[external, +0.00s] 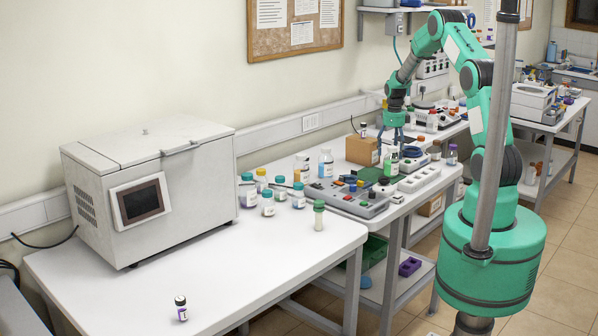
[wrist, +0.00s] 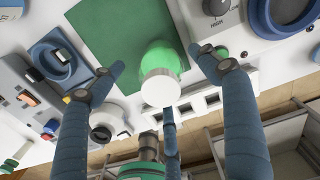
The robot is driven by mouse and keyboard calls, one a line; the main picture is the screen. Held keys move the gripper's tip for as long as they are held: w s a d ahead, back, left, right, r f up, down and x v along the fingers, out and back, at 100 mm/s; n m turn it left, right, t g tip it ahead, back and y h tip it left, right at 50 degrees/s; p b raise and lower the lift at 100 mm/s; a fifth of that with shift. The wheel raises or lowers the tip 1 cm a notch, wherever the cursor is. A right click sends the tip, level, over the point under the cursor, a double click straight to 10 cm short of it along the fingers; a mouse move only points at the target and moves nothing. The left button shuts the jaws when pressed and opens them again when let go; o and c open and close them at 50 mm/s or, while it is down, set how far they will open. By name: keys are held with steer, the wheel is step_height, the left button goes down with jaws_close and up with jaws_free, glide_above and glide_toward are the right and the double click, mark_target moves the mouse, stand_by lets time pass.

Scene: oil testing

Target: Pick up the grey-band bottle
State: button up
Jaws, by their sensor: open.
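My gripper (external: 390,138) is open and points down over the crowded back bench. In the wrist view its blue fingers (wrist: 160,75) are spread. A bottle with a pale round cap and green contents (wrist: 160,58) lies between them in that view, with visible gaps at both sides. In the external view this green bottle (external: 391,163) stands just below my gripper, partly hidden by it. I cannot make out a grey band on it, nor pick out a grey band on any other bottle.
A cardboard box (external: 362,150) stands close left of my gripper. Grey equipment (external: 345,200) and a white socket strip (external: 419,178) lie near the green bottle. Several capped bottles stand further left. A white machine (external: 150,190) occupies the near bench, whose front (external: 250,275) is mostly clear.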

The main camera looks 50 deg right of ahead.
mark_target(391, 160)
steer(key=shift+f, duration=0.1)
steer(key=shift+f, duration=2.5)
steer(key=c, duration=1.7)
steer(key=shift+o, duration=0.2)
steer(key=shift+r, duration=0.15)
steer(key=shift+r, duration=4.95)
